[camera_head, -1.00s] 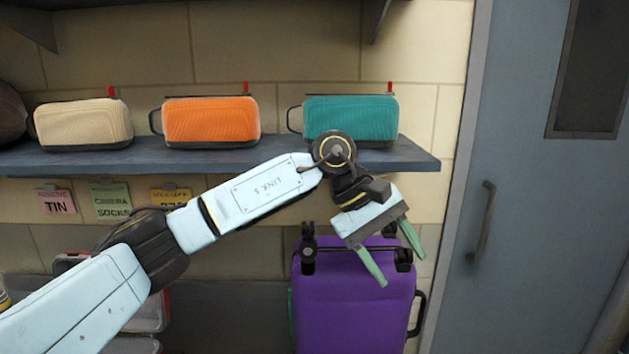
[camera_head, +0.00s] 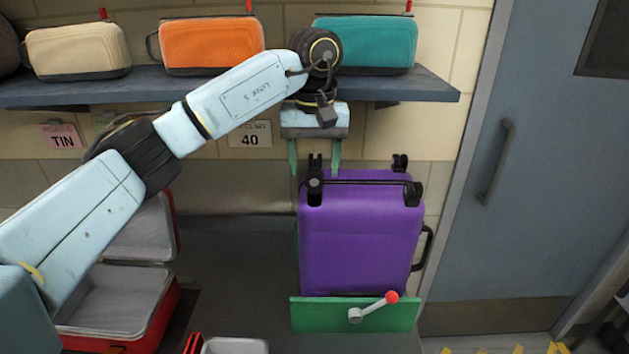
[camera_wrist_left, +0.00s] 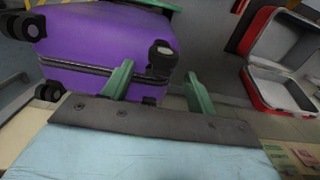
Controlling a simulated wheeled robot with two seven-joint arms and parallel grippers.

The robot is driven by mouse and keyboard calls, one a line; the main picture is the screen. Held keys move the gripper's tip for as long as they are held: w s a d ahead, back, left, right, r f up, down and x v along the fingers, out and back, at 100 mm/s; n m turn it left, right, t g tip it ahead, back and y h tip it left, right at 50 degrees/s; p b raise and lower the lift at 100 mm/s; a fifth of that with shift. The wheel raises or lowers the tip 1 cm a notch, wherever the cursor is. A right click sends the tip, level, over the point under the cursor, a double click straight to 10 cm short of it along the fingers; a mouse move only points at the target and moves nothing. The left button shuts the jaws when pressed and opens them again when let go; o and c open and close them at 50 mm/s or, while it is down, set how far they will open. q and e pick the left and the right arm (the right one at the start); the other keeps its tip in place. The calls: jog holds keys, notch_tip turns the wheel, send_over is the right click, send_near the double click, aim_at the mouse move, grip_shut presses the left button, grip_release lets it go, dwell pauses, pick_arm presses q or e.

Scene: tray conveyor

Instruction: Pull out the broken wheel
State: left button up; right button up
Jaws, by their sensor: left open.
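A purple suitcase (camera_head: 360,240) stands upside down with its black wheels up. The front left wheel (camera_head: 314,188) and a back left wheel are at its left end. The front right wheel (camera_head: 413,194) and a back right wheel (camera_head: 400,162) are at the other end. I cannot tell which wheel is broken. My left gripper (camera_head: 314,166) is open, green fingers pointing down on either side of the left wheels. In the left wrist view one wheel (camera_wrist_left: 161,58) shows between the fingertips, apparently not gripped. My right gripper is not in view.
A green clamp plate (camera_head: 310,315) with a red-knobbed lever (camera_head: 391,297) stands before the suitcase. An open red case (camera_head: 165,320) lies at left. A shelf (camera_head: 420,88) with orange (camera_head: 210,43), teal and cream bags is above. A grey door (camera_head: 540,180) is at right.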

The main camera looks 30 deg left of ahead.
aim_at(314, 179)
pick_arm(q)
jog(key=shift+f, duration=2.2)
jog(key=c, duration=1.1)
jog(key=shift+r, duration=0.15)
jog(key=shift+r+p, duration=0.1)
jog(key=shift+p, duration=0.25)
jog(key=shift+r+p, duration=1.85)
jog(key=shift+r, duration=0.8)
jog(key=shift+r, duration=0.1)
